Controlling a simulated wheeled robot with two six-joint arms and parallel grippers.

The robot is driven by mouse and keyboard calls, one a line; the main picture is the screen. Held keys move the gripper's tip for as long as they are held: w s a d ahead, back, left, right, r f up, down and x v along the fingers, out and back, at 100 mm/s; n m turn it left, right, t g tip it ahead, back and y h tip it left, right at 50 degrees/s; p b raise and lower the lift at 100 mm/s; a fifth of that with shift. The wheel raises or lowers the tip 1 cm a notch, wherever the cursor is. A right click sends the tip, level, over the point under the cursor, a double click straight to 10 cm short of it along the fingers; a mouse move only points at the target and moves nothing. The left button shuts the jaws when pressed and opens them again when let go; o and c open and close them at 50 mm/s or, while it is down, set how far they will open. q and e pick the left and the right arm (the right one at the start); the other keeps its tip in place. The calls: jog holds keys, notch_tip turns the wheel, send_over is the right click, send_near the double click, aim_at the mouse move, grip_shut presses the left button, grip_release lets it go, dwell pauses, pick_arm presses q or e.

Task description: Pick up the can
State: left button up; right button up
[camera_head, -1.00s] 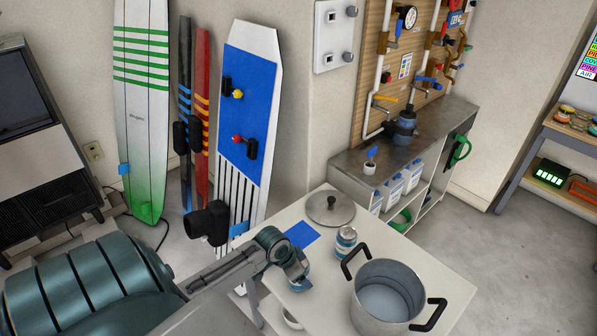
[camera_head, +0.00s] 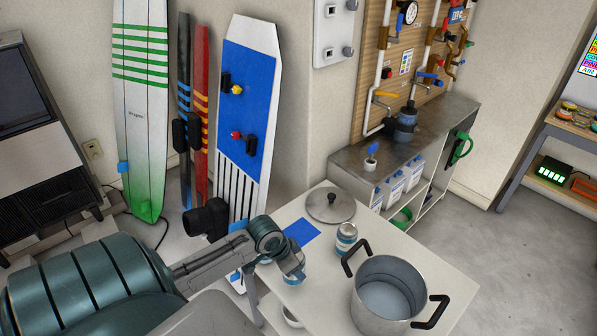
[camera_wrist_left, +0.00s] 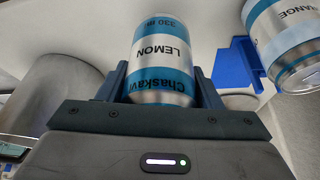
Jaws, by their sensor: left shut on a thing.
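My left gripper (camera_head: 296,270) is over the near left part of the white table (camera_head: 440,270). In the left wrist view it (camera_wrist_left: 160,85) is shut on a silver and blue can labelled LEMON (camera_wrist_left: 162,52), one finger on each side. In the head view the held can (camera_head: 292,281) is mostly hidden by the gripper. Whether its base touches the table is not clear. A second can (camera_head: 346,238) stands between the held can and the pot; in the left wrist view it reads ORANGE (camera_wrist_left: 288,40) at the right. My right gripper is not in view.
A steel pot (camera_head: 388,295) with black handles stands right of the cans. A round lid (camera_head: 330,205) and a blue square (camera_head: 301,233) lie on the table. A bowl (camera_head: 291,318) is below the table top. A workbench (camera_head: 440,120) stands behind.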

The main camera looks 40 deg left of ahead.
pick_arm(q)
jog(key=s+r, duration=0.1)
jog(key=s, duration=1.2)
jog(key=w+d+r+p, duration=0.2)
jog(key=w+d+r, duration=1.15)
jog(key=r, duration=0.35)
jog(key=w+d+r+p, duration=0.3)
jog(key=w+d+p, duration=0.5)
jog(key=d+p, duration=0.1)
jog(key=shift+w+d+r, duration=0.15)
jog(key=shift+w+d, duration=0.25)
jog(key=shift+d, duration=0.35)
jog(key=shift+w+r+p, duration=0.1)
jog(key=shift+p, duration=0.25)
